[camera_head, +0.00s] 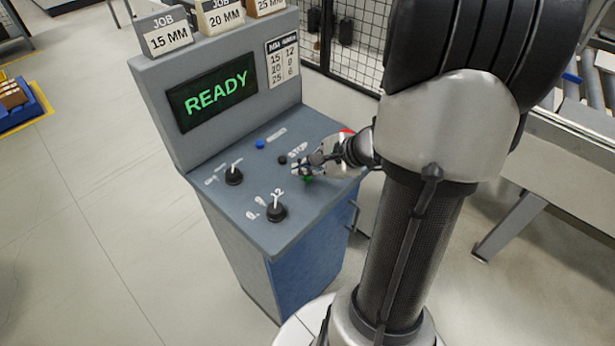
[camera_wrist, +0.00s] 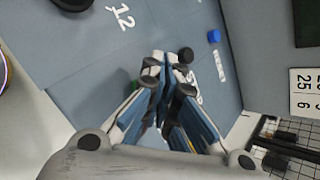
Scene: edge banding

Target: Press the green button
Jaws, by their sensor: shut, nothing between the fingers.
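In the wrist view a small part of the green button (camera_wrist: 135,86) shows beside the left finger. My gripper (camera_head: 298,169) is shut and empty, with its fingertips over the console top close to the green button. In the wrist view the fingertips (camera_wrist: 165,60) are together, beside the black button. I cannot tell whether the gripper touches the green button.
The console also carries a blue button (camera_head: 260,144), a black button (camera_head: 283,160) and two black knobs (camera_head: 233,176) (camera_head: 277,211). A red part (camera_head: 348,131) shows behind my gripper. The screen (camera_head: 212,92) reads READY. Job signs stand on top. A mesh fence (camera_head: 345,40) is behind.

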